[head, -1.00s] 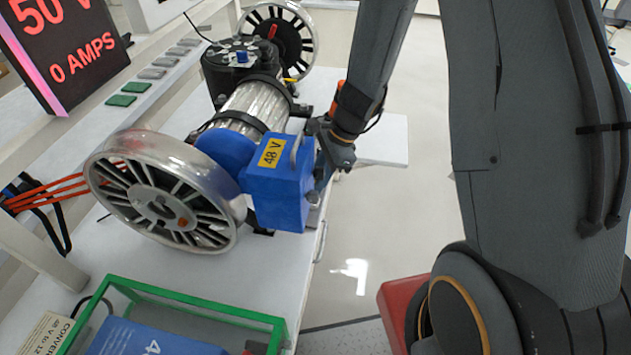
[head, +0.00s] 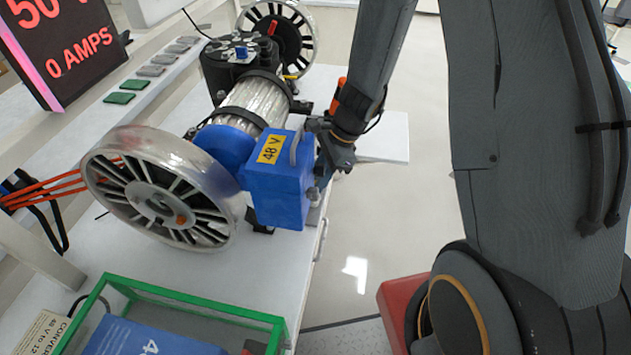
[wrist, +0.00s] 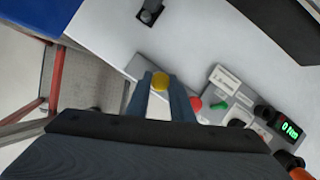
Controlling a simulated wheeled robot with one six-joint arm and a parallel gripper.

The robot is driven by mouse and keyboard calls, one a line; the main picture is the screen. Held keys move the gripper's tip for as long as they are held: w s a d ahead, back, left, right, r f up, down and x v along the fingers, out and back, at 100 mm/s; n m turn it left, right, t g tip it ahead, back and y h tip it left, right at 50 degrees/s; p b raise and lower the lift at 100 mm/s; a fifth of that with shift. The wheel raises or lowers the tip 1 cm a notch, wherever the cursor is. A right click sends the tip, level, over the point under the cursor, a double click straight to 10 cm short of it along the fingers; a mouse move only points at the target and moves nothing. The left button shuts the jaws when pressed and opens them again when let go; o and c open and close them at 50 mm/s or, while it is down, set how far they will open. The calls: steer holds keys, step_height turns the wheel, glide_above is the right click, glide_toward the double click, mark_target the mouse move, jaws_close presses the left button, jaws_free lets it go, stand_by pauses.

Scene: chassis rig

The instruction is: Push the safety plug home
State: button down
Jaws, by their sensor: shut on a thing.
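My gripper (wrist: 160,100) points toward the bench, with its two grey fingers shut on a small yellow round-ended piece. This piece, which looks like the safety plug (wrist: 160,81), shows between the fingertips in the wrist view. Its lower part is hidden, so I cannot tell how deep it sits in anything. In the head view my wrist is just right of the blue box marked 48 V (head: 275,190), which hides the fingertips and the plug. The blue box is on the end of the motor assembly, and its blue edge shows in the wrist view (wrist: 40,14).
A spoked metal wheel (head: 160,205) is left of the box. A green-framed clear case (head: 190,303) stands in front. A small panel (wrist: 235,105) with red and green controls lies right of my fingers in the wrist view.

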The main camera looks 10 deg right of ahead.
steer(key=shift+f+b, duration=0.75)
steer(key=shift+f, duration=0.2)
stand_by(0.4)
steer(key=c, duration=1.5)
jaws_free()
steer(key=shift+r, duration=0.1)
steer(key=shift+v, duration=3.85)
steer(key=s+d+r+n+h, duration=0.1)
steer(key=s+d+r+n, duration=0.1)
steer(key=n, duration=0.3)
steer(key=s+d+r+n+t+h, duration=0.1)
steer(key=s+r+n+h, duration=0.1)
steer(key=s+n, duration=0.3)
steer(key=s+d+r+n+h, duration=0.1)
steer(key=s+d+r+n, duration=0.1)
steer(key=n, duration=0.5)
steer(key=shift+s+d+r+t+h, duration=0.15)
steer(key=shift+s+r, duration=0.2)
steer(key=shift+r, duration=0.25)
steer(key=shift+s+d+r+t+h, duration=0.15)
steer(key=shift+s+r, duration=0.25)
steer(key=shift+r, duration=0.15)
